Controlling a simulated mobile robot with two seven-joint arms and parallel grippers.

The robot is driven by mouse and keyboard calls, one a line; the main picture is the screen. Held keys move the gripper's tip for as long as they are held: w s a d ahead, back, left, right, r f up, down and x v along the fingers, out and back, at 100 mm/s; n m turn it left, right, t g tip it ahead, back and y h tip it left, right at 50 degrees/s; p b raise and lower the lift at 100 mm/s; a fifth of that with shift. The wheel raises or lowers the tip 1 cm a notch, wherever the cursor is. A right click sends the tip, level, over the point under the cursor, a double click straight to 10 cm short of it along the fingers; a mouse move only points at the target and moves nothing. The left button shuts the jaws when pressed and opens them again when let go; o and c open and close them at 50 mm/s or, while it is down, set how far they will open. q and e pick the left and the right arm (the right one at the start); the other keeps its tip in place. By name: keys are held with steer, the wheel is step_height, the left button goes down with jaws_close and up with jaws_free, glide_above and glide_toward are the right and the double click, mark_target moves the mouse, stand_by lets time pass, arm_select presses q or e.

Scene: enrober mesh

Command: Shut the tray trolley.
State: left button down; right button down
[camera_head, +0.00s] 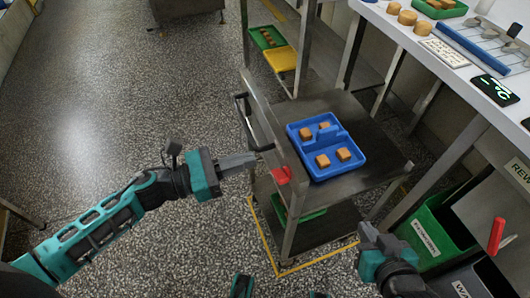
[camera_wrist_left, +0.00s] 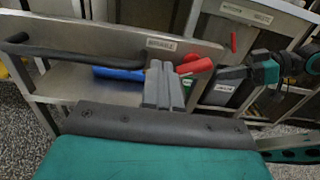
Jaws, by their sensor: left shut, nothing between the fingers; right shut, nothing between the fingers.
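The tray trolley (camera_head: 368,144) is a metal cart with an upright end panel (camera_head: 275,130) on its left side. A black bar handle (camera_head: 244,122) is on that panel; it also shows in the left wrist view (camera_wrist_left: 80,53). A red lever (camera_head: 281,175) sits low by the panel, and in the left wrist view it shows (camera_wrist_left: 196,66) beside a label reading BRAKE. My left gripper (camera_head: 254,159) is shut and empty, its tips close to the panel, below the handle; contact cannot be told. My right gripper (camera_head: 367,232) is shut and empty in front of the trolley.
A blue tray (camera_head: 348,167) with several brown pieces lies on the trolley top. A green tray (camera_head: 312,214) is on its lower shelf. Yellow floor tape (camera_head: 262,242) runs around the trolley. A worktable (camera_head: 420,50) and green bin (camera_head: 428,232) stand right. Floor at left is clear.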

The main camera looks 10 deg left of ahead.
mark_target(279, 151)
arm_select(q)
steer(key=x, duration=0.5)
arm_select(e)
steer(key=shift+s, duration=0.1)
steer(key=shift+d, duration=0.1)
